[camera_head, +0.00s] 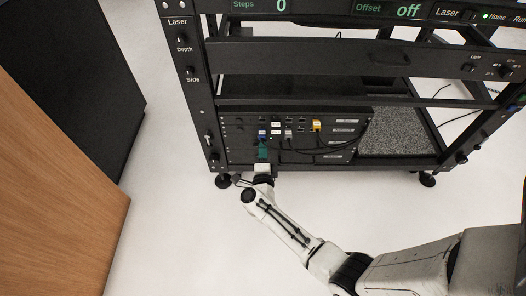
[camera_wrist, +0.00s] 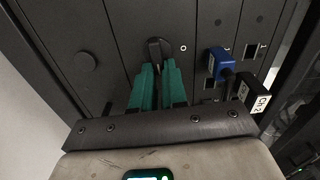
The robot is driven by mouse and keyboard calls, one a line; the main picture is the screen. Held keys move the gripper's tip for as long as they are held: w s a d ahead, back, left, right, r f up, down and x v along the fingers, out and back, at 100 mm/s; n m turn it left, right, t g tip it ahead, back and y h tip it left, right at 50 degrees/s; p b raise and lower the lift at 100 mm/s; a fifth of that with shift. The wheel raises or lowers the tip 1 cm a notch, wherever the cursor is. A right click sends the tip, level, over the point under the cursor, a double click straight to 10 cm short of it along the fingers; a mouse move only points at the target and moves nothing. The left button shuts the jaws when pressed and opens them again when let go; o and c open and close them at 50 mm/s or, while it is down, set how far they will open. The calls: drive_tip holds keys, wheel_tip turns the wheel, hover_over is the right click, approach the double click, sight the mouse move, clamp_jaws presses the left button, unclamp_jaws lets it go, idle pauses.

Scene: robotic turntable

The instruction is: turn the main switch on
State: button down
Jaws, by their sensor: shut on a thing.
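The main switch (camera_wrist: 154,46) is a small black rocker or lever on the dark panel in the wrist view, with a white "O" mark to its right. My gripper (camera_wrist: 157,70) has teal fingers. Their tips are shut on the switch from below. In the head view my gripper (camera_head: 263,152) is at the left part of the lower panel (camera_head: 240,150) of the black rack. The switch is too small to make out there, and the fingers partly cover that spot.
A blue plug (camera_wrist: 218,62) and a black "CH2" plug (camera_wrist: 254,94) sit just right of my fingers. A yellow plug (camera_head: 317,126) and cables are farther right on the panel. A wooden panel (camera_head: 60,190) stands at the left. The white floor (camera_head: 170,230) is clear in front.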

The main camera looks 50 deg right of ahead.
drive_tip(key=shift+f+m, duration=0.15)
drive_tip(key=shift+m, duration=0.25)
drive_tip(key=c, duration=1.2)
unclamp_jaws()
drive_tip(key=shift+o, duration=0.2)
drive_tip(key=p+v, duration=0.3)
drive_tip(key=v, duration=0.7)
drive_tip(key=shift+s+a, duration=0.3)
